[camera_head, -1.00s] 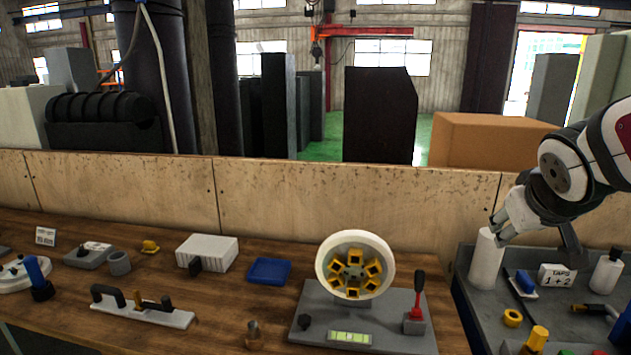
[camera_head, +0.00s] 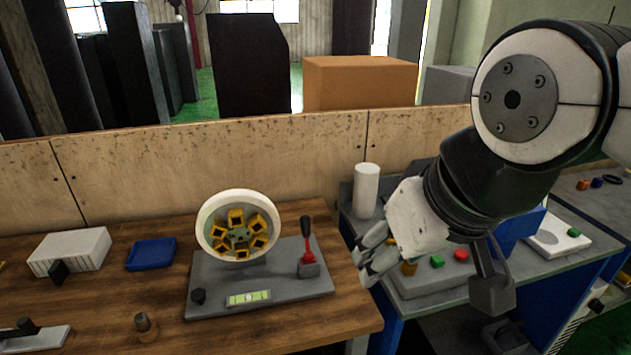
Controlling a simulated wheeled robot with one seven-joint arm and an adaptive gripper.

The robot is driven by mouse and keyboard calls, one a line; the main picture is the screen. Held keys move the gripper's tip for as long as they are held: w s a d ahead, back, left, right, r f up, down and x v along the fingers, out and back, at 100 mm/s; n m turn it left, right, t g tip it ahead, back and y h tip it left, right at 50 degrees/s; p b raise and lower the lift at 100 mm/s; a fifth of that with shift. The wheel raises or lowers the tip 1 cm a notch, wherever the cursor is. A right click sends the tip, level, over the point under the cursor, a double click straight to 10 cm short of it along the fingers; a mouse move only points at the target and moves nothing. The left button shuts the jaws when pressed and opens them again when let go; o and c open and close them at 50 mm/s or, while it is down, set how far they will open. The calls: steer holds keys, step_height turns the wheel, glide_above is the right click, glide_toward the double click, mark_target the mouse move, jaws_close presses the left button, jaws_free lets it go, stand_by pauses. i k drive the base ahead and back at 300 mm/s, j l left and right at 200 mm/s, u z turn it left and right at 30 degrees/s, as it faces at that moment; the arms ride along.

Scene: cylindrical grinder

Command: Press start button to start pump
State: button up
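A grey box with buttons (camera_head: 430,284) sits on the right-hand bench. A green button (camera_head: 437,262) and a red button (camera_head: 461,255) show on its top, and a brownish-yellow knob (camera_head: 409,268) is to their left. No label is readable, so I cannot tell which one is the start button. My gripper (camera_head: 371,258) is just left of this box, in front of the bench's left end, with its fingers toward the left. Its fingers overlap in this view, so its opening is unclear. My arm hides part of the box and the bench behind it.
A white cylinder (camera_head: 366,190) stands behind my gripper. A grey fixture (camera_head: 210,285) with a round wheel (camera_head: 238,225) and a red-based lever (camera_head: 308,258) is on the wooden table to the left. Another green button (camera_head: 573,232) shows on a white panel at right.

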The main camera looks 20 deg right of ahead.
mark_target(436, 262)
steer(key=z, duration=0.95)
steer(key=k+j+z, duration=0.2)
steer(key=j, duration=0.15)
steer(key=i, duration=0.05)
